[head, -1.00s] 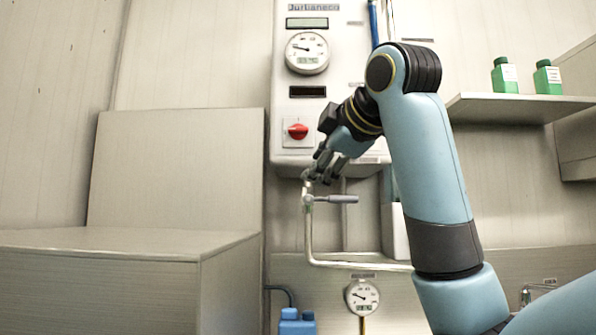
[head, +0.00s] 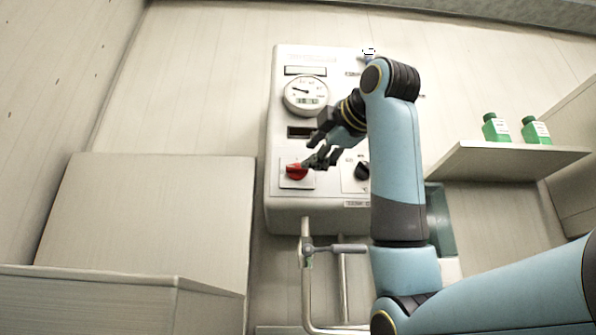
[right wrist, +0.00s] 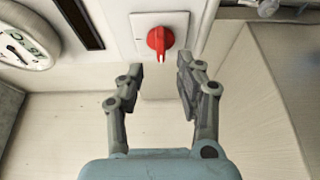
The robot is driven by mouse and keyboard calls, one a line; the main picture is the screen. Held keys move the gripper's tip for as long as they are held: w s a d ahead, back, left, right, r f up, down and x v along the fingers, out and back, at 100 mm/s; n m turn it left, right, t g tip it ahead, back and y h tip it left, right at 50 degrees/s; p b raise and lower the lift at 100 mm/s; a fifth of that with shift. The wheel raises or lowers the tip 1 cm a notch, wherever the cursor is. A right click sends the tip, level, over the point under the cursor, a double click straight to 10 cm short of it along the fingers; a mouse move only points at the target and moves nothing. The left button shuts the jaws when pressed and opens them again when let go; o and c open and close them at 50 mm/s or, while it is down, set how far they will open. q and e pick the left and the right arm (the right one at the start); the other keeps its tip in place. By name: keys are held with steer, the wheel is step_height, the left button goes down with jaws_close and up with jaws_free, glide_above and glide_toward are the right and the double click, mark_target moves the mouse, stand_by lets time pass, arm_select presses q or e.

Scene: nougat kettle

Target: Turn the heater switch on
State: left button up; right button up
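The control box (head: 335,60) is a white panel on the wall, with a round dial gauge (head: 306,96) on it. A red rotary switch (head: 296,171) sits on a white plate low on the left of the box, and a black knob (head: 362,171) is to its right. The red switch also shows in the right wrist view (right wrist: 160,40), its handle pointing toward my gripper. My right gripper (head: 312,160) is open beside the red switch in the head view. In the right wrist view the fingers (right wrist: 160,78) are apart and empty, short of the switch. My left gripper is out of view.
A pipe with a grey lever handle (head: 340,248) stands below the box. A shelf (head: 510,162) with two green bottles (head: 495,127) is at right. A large pale cabinet (head: 150,225) fills the left.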

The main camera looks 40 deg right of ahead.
mark_target(299, 167)
steer(key=w, duration=0.4)
steer(key=shift+d+f, duration=0.1)
steer(key=shift+d, duration=0.2)
steer(key=w, duration=0.2)
steer(key=shift+w+d, duration=0.25)
steer(key=shift+w, duration=0.35)
steer(key=shift+c, duration=1.2)
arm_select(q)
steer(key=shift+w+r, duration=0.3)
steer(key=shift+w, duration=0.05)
arm_select(e)
jaws_close()
